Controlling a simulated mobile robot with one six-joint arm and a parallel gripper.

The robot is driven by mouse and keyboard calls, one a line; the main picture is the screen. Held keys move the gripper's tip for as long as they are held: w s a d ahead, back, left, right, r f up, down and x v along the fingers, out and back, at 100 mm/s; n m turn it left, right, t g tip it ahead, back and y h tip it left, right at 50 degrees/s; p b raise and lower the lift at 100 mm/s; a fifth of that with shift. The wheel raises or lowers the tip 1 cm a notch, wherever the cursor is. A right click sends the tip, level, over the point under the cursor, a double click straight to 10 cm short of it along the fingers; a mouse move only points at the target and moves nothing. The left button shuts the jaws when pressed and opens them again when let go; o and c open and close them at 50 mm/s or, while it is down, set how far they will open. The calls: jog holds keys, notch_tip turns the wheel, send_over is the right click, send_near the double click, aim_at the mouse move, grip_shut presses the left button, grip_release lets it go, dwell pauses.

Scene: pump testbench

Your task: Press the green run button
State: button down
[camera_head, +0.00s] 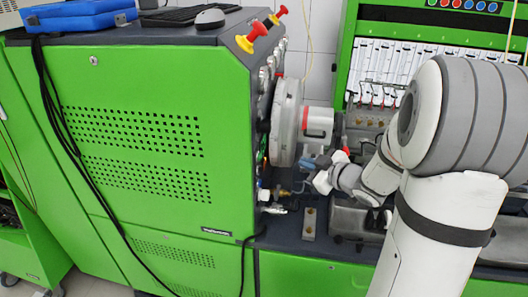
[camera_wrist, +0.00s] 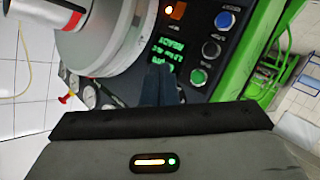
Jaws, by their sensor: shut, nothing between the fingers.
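The green run button (camera_wrist: 198,77) shows in the wrist view on a dark control panel, below a black knob (camera_wrist: 211,49) and a blue button (camera_wrist: 224,19). My gripper (camera_wrist: 162,72) is shut and empty. Its dark fingertips point at the panel, just left of the green button in the picture, over the lower edge of the green-lit display (camera_wrist: 168,50). They do not cover the button. I cannot tell whether they touch the panel. In the head view my gripper (camera_head: 308,163) is beside the bench's panel side; the button cannot be made out there.
A large grey round housing (camera_wrist: 105,35) is close to the left of my fingers in the wrist view; it also shows in the head view (camera_head: 286,122). An orange-lit switch (camera_wrist: 177,10) sits above the display. Red and yellow knobs (camera_head: 258,30) stick out on top of the green bench (camera_head: 150,80).

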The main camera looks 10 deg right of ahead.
aim_at(260, 157)
jog(key=w+a+b, duration=0.2)
jog(key=a, duration=0.6)
jog(key=shift+w+a, duration=0.25)
jog(key=shift+w, duration=0.1)
jog(key=shift+b, duration=0.3)
dwell(1.8)
jog(key=shift+w+a, duration=0.3)
jog(key=shift+a, duration=0.05)
